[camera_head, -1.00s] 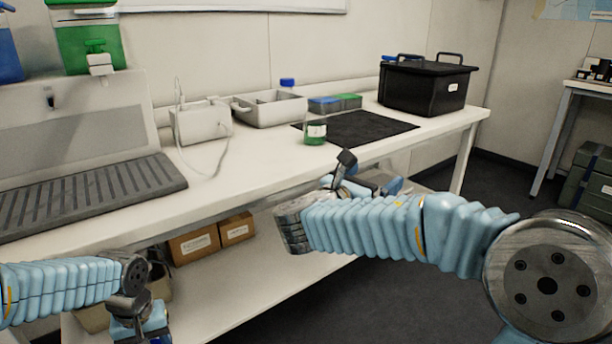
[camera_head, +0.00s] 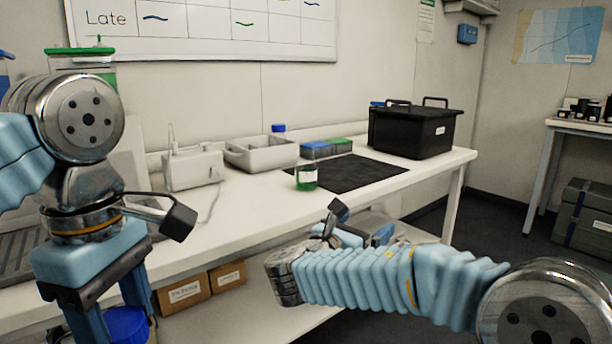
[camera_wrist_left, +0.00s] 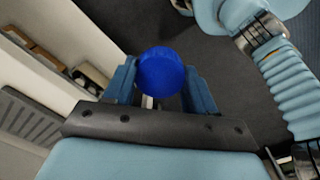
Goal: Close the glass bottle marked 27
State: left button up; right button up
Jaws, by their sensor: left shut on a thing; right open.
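A small glass bottle (camera_head: 306,178) with green liquid and a white label stands upright on the bench near its front edge; no cap shows on it, and its number is too small to read. My left gripper (camera_head: 115,318) points down at the bench's front left, shut on a blue screw cap (camera_head: 127,327). The cap also shows between the fingers in the left wrist view (camera_wrist_left: 161,72). My right gripper (camera_head: 366,237) is open in front of the bench, below the bottle, partly hidden by its own arm.
A dark mat (camera_head: 345,175) lies beside the bottle, with a black lidded box (camera_head: 412,133) behind. A grey tray (camera_head: 258,155), a white device (camera_head: 193,170) and blue and green racks (camera_head: 328,148) stand at the back. A blue cap (camera_head: 278,128) shows behind the tray.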

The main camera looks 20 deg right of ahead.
aim_at(306, 163)
jog(key=i+j, duration=0.3)
jog(key=i, duration=0.15)
jog(key=i+j, duration=0.25)
jog(key=i, duration=0.2)
